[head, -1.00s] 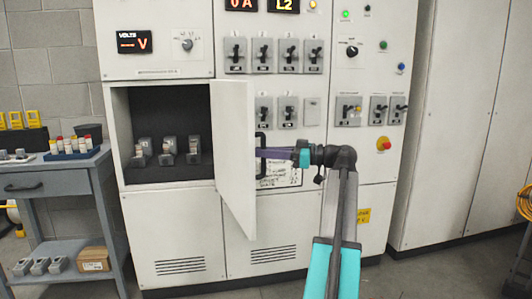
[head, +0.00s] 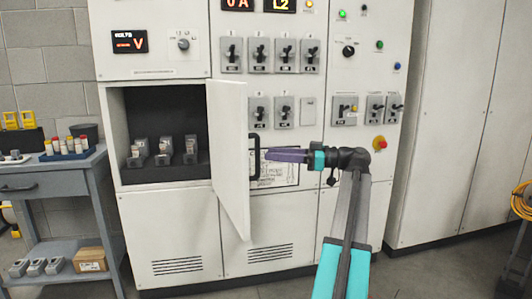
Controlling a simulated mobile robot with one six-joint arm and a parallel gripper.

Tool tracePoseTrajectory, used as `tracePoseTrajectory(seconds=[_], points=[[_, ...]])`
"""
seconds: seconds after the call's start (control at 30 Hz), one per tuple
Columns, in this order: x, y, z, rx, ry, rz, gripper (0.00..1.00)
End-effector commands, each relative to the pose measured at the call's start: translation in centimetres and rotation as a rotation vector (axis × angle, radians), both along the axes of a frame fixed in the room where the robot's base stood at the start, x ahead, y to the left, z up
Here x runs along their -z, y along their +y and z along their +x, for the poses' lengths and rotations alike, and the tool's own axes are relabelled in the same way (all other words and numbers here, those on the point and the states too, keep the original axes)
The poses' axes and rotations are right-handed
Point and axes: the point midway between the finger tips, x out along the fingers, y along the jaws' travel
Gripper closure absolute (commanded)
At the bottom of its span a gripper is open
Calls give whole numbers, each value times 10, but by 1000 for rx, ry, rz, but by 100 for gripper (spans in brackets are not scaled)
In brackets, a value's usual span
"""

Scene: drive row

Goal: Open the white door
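The white door (head: 229,150) stands swung out from the cabinet at the right side of a dark open compartment (head: 163,111). Its free edge points toward me. The black bar handle (head: 254,157) shows at that free edge.
Inside the compartment are three grey fuse-like units (head: 164,153). A grey workbench (head: 60,178) with small parts stands at the left. Switches and a red button (head: 379,143) are on the panel behind my arm. Floor in front of the cabinet is partly clear.

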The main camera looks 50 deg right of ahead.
Motion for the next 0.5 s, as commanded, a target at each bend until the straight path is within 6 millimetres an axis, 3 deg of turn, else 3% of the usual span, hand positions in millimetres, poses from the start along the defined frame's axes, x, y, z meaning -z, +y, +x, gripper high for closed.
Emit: tracePoseTrajectory(seconds=[0.3, 0.5], points=[[-2, -25, -46, 1, 0, 1, 68], [-1, -36, -67, 1, 0, 1, 68]])
